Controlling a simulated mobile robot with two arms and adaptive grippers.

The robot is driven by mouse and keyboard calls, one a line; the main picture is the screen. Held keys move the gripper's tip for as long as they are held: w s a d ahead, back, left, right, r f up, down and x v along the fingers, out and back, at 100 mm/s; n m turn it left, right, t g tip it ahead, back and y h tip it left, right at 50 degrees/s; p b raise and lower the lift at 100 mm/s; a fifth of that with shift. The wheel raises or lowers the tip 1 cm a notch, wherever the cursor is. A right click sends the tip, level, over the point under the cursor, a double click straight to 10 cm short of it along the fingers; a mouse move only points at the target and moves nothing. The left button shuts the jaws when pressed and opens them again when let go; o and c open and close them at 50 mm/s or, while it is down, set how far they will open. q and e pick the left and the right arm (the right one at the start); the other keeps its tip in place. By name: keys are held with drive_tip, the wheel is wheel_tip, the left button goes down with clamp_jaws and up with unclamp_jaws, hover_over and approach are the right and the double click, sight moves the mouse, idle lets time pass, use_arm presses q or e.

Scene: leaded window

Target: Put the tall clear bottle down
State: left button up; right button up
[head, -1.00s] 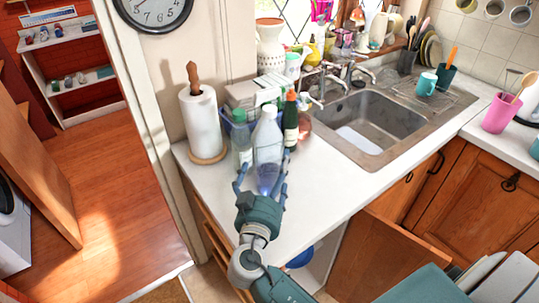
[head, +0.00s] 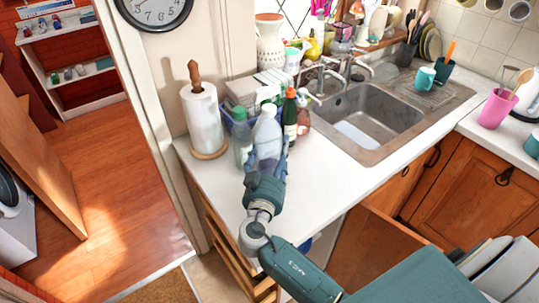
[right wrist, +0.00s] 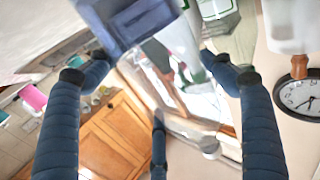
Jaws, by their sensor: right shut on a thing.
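The tall clear bottle (head: 267,135) stands upright at the back left of the worktop in the head view, between a green-tinted bottle (head: 241,136) and a dark bottle with a red top (head: 290,118). My right gripper (head: 270,168) is low on its near side, shut on it. Its base is hidden behind the gripper, so I cannot tell whether it touches the worktop. In the right wrist view, the clear bottle (right wrist: 178,75) shows between the fingers. My left gripper is not in view.
A paper towel roll (head: 203,120) stands to the left, and a blue crate (head: 226,119) is behind the bottles. The sink (head: 365,120) is to the right. The worktop (head: 325,185) in front of the sink is clear.

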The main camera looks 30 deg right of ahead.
sight(275, 108)
drive_tip(key=shift+r, duration=0.15)
wheel_tip(275, 108, up, 20)
drive_tip(key=b, duration=0.2)
drive_tip(key=shift+f+b, duration=0.25)
drive_tip(key=shift+b, duration=0.15)
drive_tip(key=shift+r, duration=0.15)
